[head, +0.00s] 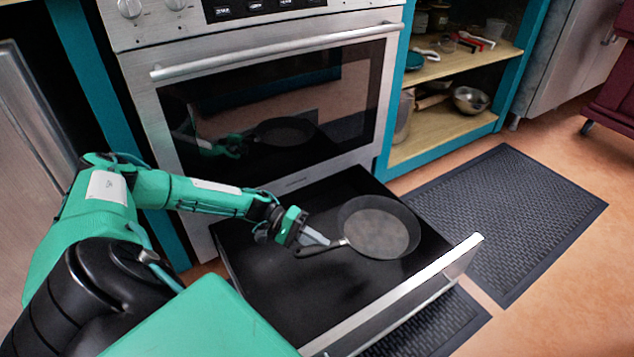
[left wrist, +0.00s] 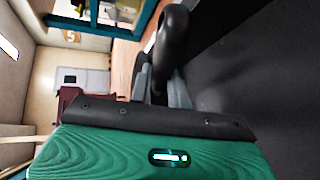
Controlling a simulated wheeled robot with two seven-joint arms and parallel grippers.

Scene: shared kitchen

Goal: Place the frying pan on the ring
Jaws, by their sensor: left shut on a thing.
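The dark frying pan (head: 378,229) is over the open drawer (head: 262,290) below the oven, its handle pointing left toward my arm. My left gripper (head: 322,241) is shut on the pan's handle. In the left wrist view, the black handle (left wrist: 172,42) runs up between the grey fingers (left wrist: 163,92). I cannot tell whether the pan touches the drawer floor or hangs just above it. The ring is not in view; only the stove's front, with knobs and a display, shows at the top. My right gripper is not in view.
The oven door (head: 290,110) is closed, with a long bar handle (head: 275,52) standing out. The drawer's raised front panel (head: 400,295) lies near the pan. Open shelves (head: 450,65) hold kitchenware at the right. A black floor mat (head: 510,215) lies on clear floor.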

